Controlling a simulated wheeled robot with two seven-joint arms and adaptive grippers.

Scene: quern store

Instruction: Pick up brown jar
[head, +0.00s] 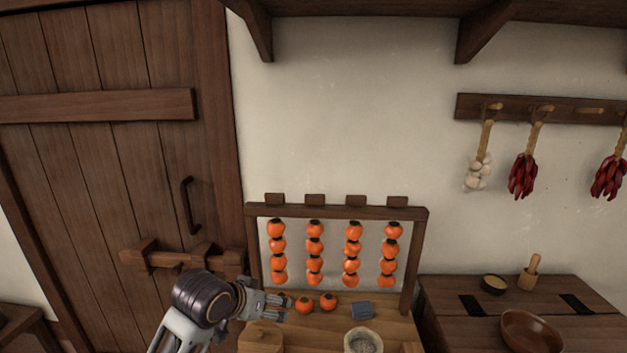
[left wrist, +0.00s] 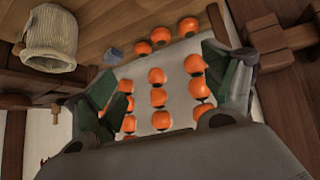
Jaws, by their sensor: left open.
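I see no thing that is clearly a brown jar in either view. A pale, rough-textured round vessel (head: 363,341) stands at the front of the wooden table, cut off by the bottom edge; it also shows in the left wrist view as a tan, ribbed vessel (left wrist: 51,42). My left gripper (head: 277,304) is over the left part of the table, just left of two loose persimmons. In the left wrist view its two fingers (left wrist: 165,90) stand wide apart with nothing held between them. My right gripper is not in view.
A wooden rack (head: 336,211) with strings of persimmons (head: 315,246) stands behind the gripper. Loose persimmons (head: 328,301) and a blue-grey block (head: 362,310) lie on the table.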

